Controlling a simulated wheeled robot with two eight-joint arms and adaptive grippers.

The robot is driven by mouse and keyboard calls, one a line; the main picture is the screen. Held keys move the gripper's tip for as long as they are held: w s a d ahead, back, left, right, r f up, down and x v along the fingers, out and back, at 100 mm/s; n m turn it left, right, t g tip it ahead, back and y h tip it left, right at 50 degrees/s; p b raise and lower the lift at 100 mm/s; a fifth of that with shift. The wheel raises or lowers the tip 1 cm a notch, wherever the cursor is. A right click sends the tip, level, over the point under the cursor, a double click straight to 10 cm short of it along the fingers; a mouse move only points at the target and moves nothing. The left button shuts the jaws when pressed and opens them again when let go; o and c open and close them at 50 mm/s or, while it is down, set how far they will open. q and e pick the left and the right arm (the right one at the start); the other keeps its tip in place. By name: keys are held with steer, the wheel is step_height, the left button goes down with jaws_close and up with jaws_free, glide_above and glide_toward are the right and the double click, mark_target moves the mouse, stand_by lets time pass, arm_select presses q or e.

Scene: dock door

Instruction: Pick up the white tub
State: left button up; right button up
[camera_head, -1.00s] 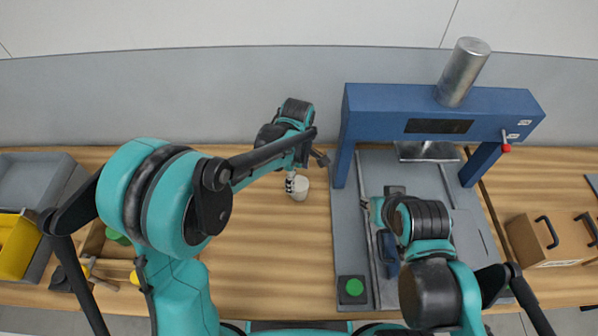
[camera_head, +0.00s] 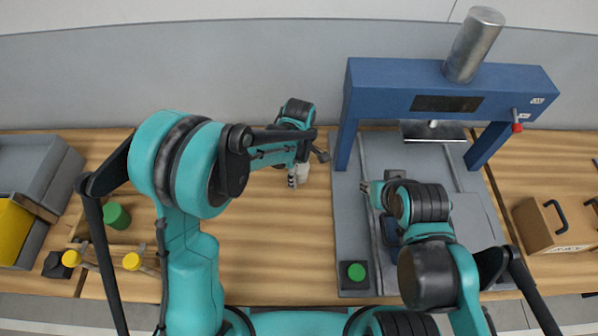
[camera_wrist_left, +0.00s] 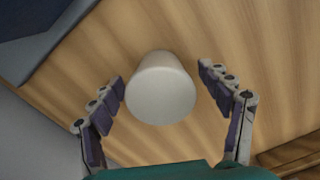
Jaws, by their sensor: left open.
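The white tub (camera_wrist_left: 160,88) stands on the wooden table, in the middle of the left wrist view. In the head view the tub (camera_head: 303,172) is partly hidden behind my left gripper (camera_head: 296,178). My right arm reaches over the grey plate of the blue press in the head view. Its gripper (camera_head: 370,190) is small there, and I cannot tell its opening.
A blue press (camera_head: 390,88) with a metal cylinder stands right of the tub. A green button (camera_head: 356,271) sits at its front. A cardboard box (camera_head: 540,228) is at the right. Grey and yellow bins and a green cylinder (camera_head: 117,216) are at the left. The table's front middle is clear.

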arm_select(q)
steer(key=shift+r, duration=0.1)
steer(key=shift+c, duration=0.3)
steer(key=c, duration=1.3)
steer(key=shift+r, duration=0.1)
step_height(320, 180, up, 4)
steer(key=shift+r+p, duration=0.15)
steer(key=shift+p, duration=0.95)
steer(key=s+d+r+p, duration=0.1)
steer(key=s+d+r, duration=0.1)
steer(key=s, duration=0.1)
steer(key=s+d+r+p, duration=0.1)
steer(key=s+d+r, duration=0.1)
steer(key=s, duration=0.1)
steer(key=s+d+r+p, duration=0.1)
steer(key=s+d+r, duration=0.1)
steer(key=s+d, duration=0.1)
steer(key=shift+s+d+r, duration=0.1)
steer(key=shift+r, duration=0.15)
